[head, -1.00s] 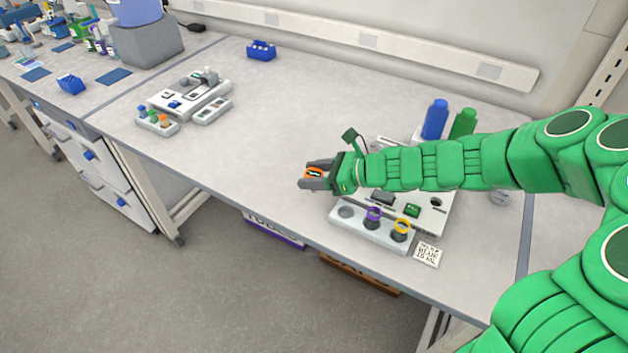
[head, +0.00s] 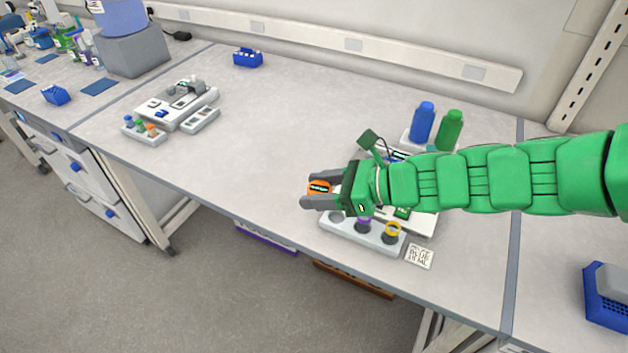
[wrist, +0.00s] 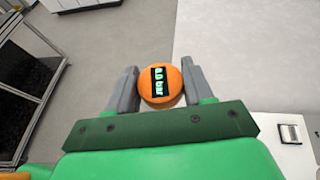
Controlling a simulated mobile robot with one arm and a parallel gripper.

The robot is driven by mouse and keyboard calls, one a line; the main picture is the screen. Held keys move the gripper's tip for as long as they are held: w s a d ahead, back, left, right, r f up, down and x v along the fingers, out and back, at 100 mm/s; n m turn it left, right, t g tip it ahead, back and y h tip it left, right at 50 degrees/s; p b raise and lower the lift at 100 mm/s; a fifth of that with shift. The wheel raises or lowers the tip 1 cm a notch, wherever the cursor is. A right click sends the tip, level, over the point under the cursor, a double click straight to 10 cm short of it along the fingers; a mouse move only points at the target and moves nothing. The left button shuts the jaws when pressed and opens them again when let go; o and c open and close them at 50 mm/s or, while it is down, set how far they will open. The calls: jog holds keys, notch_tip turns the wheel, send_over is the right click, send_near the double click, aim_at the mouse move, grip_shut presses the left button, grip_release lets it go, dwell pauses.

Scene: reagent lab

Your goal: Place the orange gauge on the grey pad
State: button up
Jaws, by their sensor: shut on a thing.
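The orange gauge (head: 319,188) is round with a dark display. It is held between the two grey fingers of my gripper (head: 314,191), and in the wrist view the gauge (wrist: 161,86) faces the camera, showing a bar reading. My gripper is shut on it, above the bench near its front edge. A round grey spot (head: 337,216), which may be the grey pad, shows on the left end of a white rack just below and right of my gripper. My wrist partly covers the rack's back edge.
The white rack (head: 375,240) also holds a purple ringed piece and a yellow ringed piece (head: 392,230). A printed card (head: 419,256) lies beside it. Blue (head: 423,122) and green (head: 450,130) bottles stand behind my arm. The bench middle (head: 240,135) is clear.

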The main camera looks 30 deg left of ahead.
jog(key=shift+s+d+r, duration=0.45)
jog(key=shift+s+d, duration=0.2)
